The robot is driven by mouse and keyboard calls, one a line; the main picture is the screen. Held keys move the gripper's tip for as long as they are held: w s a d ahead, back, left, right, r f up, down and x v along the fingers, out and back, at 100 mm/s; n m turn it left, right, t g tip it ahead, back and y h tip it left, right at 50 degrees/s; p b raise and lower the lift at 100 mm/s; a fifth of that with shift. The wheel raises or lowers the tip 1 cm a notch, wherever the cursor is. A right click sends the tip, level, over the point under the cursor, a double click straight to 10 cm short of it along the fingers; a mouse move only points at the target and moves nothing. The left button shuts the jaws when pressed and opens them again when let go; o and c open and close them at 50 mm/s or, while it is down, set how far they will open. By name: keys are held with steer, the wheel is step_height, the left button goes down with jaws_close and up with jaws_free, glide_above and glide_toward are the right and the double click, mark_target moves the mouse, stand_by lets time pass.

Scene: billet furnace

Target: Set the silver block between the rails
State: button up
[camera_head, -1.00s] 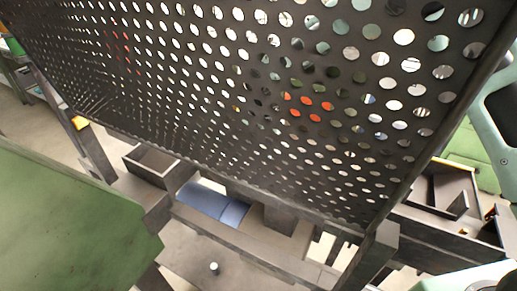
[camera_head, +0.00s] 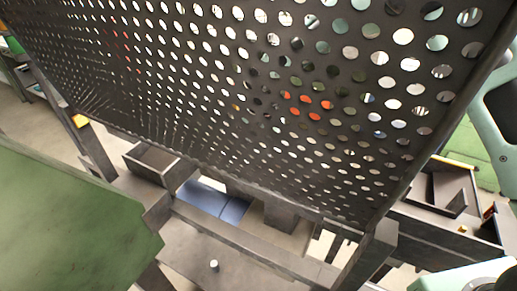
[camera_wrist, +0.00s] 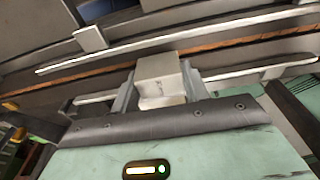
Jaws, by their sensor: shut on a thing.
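The silver block (camera_wrist: 158,73) is in the wrist view, held between the two grey fingers of my gripper (camera_wrist: 160,85). The fingers are shut on its left and right sides. Long pale rails (camera_wrist: 190,33) run across the wrist view beyond the block, with an orange-brown strip (camera_wrist: 225,45) between two of them. The block overlaps the rails in the picture; I cannot tell whether it touches them or is held above. In the head view the block is not clearly seen.
A dark perforated panel (camera_head: 250,90) fills much of the head view. A green surface (camera_head: 70,215) is at left. Open dark trays stand at centre left (camera_head: 150,165) and right (camera_head: 445,190). A small pale block (camera_wrist: 90,38) sits by the far rail in the wrist view.

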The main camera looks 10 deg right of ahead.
steer(key=shift+f, duration=0.5)
stand_by(0.4)
steer(key=o, duration=1.2)
steer(key=shift+c, duration=0.2)
steer(key=shift+b, duration=0.3)
step_height(320, 180, up, 17)
steer(key=w+d+b, duration=0.1)
steer(key=w+b, duration=0.1)
steer(key=b, duration=0.2)
steer(key=shift+d, duration=0.2)
